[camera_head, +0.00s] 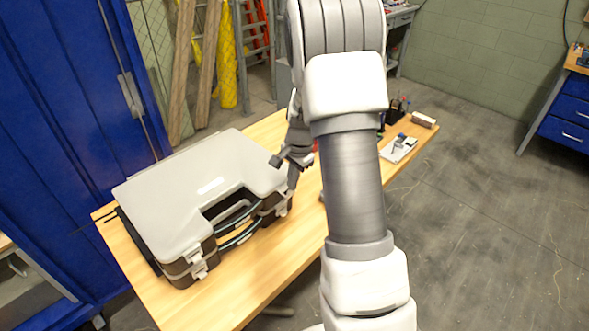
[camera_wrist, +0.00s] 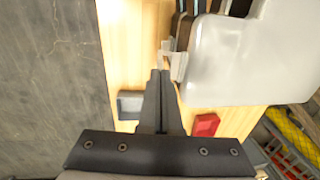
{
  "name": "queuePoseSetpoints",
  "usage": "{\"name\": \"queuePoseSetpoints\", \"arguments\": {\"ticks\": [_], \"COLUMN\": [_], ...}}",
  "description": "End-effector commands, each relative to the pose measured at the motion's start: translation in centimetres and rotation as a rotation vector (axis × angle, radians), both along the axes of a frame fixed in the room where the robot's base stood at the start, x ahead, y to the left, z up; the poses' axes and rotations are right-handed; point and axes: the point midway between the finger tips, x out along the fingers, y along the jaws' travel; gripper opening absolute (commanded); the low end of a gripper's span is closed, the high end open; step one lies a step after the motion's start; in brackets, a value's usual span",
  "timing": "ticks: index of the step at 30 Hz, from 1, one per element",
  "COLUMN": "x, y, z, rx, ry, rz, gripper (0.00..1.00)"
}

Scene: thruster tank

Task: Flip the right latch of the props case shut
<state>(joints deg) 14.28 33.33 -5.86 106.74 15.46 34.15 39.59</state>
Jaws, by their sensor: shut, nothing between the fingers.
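The props case (camera_head: 185,185) lies on the wooden table with its grey lid down and its dark handle towards the front. Its right latch (camera_head: 282,208) is a small pale tab on the front side; I cannot tell whether it is flipped open or shut. The left latch (camera_head: 199,264) is at the near front corner. My gripper (camera_head: 292,186) is shut and empty, by the case's right end just above the right latch. In the wrist view its fingertips (camera_wrist: 160,74) are beside the pale right latch (camera_wrist: 178,66); contact is unclear. The lid (camera_wrist: 250,60) also shows there.
A red object (camera_wrist: 206,125) and a grey-blue box (camera_wrist: 130,105) lie on the table near the gripper. A white tray (camera_head: 398,148) with small items is at the table's far right. Bare table (camera_head: 265,265) lies in front of the case. A blue cabinet (camera_head: 80,110) stands behind it.

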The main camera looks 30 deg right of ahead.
Motion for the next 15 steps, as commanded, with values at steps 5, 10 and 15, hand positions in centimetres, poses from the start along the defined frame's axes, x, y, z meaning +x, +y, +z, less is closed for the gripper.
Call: {"name": "queuePoseSetpoints", "arguments": {"ticks": [5,10,15], "x": [0.12,0.15,0.14], "y": [0.02,0.02,0.03], "z": [-0.85,-0.88,-0.89], "rx": [0.000,0.000,0.000], "ry": [0.000,0.000,-0.001], "rz": [0.000,0.000,0.000], "gripper": [0.00,0.00,0.00]}}
